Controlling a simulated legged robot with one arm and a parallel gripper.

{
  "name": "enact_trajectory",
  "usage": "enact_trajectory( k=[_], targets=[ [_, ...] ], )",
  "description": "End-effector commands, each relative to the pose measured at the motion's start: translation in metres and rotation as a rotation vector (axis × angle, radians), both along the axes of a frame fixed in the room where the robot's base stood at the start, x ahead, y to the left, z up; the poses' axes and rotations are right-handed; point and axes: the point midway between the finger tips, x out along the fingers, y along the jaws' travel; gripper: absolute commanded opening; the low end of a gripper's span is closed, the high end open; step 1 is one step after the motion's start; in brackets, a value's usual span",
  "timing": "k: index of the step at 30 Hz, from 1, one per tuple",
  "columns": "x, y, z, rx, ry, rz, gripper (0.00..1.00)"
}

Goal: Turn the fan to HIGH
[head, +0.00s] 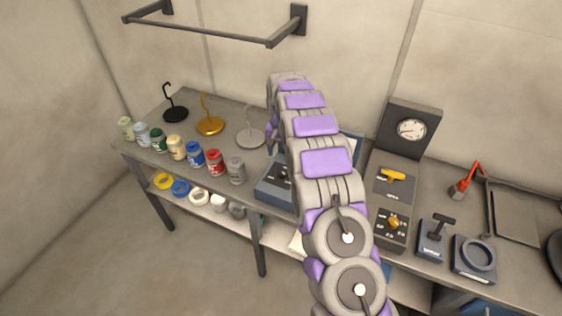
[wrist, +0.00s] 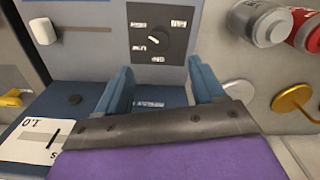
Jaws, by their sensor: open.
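A dark rotary knob (wrist: 152,38) with a white pointer mark sits on a dark square dial plate (wrist: 160,18) with several small white labels, too small to read surely. The plate is on a grey panel at the top middle of the wrist view. In the head view a blue-grey control box (head: 270,192) with a dark knob stands on the bench, partly behind my arm. My gripper (wrist: 162,86) is open and empty, its two blue fingers wide apart and pointing toward the panel. The knob lies beyond the fingertips, not touched. In the head view my arm mostly hides the gripper.
A yellow knob (head: 393,222) on another labelled dial, a yellow lever (head: 392,175), a gauge (head: 411,129) and a black T-handle (head: 440,226) stand to the right. Several jars, such as the red one (head: 214,162), and hook stands line the left. A wall rail (head: 200,32) hangs above.

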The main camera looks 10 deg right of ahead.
Motion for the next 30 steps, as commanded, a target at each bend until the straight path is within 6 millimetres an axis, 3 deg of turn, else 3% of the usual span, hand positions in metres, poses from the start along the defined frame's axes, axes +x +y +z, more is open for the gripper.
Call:
enact_trajectory(
  k=[1, 6, 12, 30],
  targets=[
    [0.002, 0.000, 0.014, 0.000, -0.009, 0.000, 0.69],
    [0.001, 0.000, 0.046, 0.000, -0.004, 0.000, 0.69],
    [0.002, 0.000, 0.070, 0.000, -0.002, 0.000, 0.69],
    [0.000, 0.001, 0.076, 0.000, 0.000, 0.001, 0.69]
  ],
)
